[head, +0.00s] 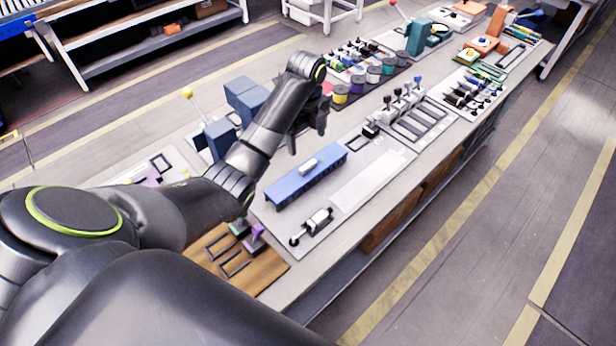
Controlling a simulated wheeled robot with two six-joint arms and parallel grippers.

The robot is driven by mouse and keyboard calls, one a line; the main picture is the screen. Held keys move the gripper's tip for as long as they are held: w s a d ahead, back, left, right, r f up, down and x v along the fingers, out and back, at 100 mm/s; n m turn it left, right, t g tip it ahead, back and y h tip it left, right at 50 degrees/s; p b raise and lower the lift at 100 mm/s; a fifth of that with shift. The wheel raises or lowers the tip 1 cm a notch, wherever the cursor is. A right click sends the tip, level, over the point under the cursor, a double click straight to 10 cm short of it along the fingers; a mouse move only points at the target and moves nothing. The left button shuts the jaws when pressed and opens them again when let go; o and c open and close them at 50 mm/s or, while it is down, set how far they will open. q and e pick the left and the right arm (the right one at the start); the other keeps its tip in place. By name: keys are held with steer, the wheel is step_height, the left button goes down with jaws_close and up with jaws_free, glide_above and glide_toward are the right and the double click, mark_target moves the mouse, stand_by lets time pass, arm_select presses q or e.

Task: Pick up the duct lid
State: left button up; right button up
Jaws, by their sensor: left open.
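A long blue slotted duct (306,178) lies on the workbench, with a small white grip (308,166) on its top. The flat blue top looks like the duct lid; I cannot tell whether it is apart from the slotted body. My left gripper (307,128) is open, dark, and points down over the bench just behind the duct, apart from it. My right gripper is not in view.
A pale flat panel (370,179) lies right of the duct. A small black-and-white roller device (313,226) lies in front. Blue blocks (245,97) stand behind my left arm. Coloured spools (357,84) and a slotted rack (413,122) fill the bench further back.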

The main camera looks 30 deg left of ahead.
mark_target(308, 165)
arm_select(q)
step_height(308, 165, down, 4)
steer(key=b, duration=0.2)
steer(key=shift+r+b, duration=0.15)
steer(key=shift+b, duration=0.2)
steer(key=shift+f+p, duration=0.5)
steer(key=shift+f, duration=0.3)
steer(key=shift+w+f, duration=0.1)
steer(key=shift+f, duration=0.4)
steer(key=shift+w+a+f+p, duration=0.1)
steer(key=shift+f+p, duration=0.1)
steer(key=shift+f, duration=0.55)
steer(key=shift+w+d+f+p, duration=0.1)
steer(key=shift+f+p, duration=0.1)
steer(key=shift+f, duration=0.6)
steer(key=shift+w+a+f+p, duration=0.1)
steer(key=shift+f+p, duration=0.1)
steer(key=shift+f, duration=0.55)
steer(key=c, duration=1.4)
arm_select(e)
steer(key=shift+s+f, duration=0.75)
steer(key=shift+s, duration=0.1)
arm_select(q)
steer(key=shift+r, duration=0.1)
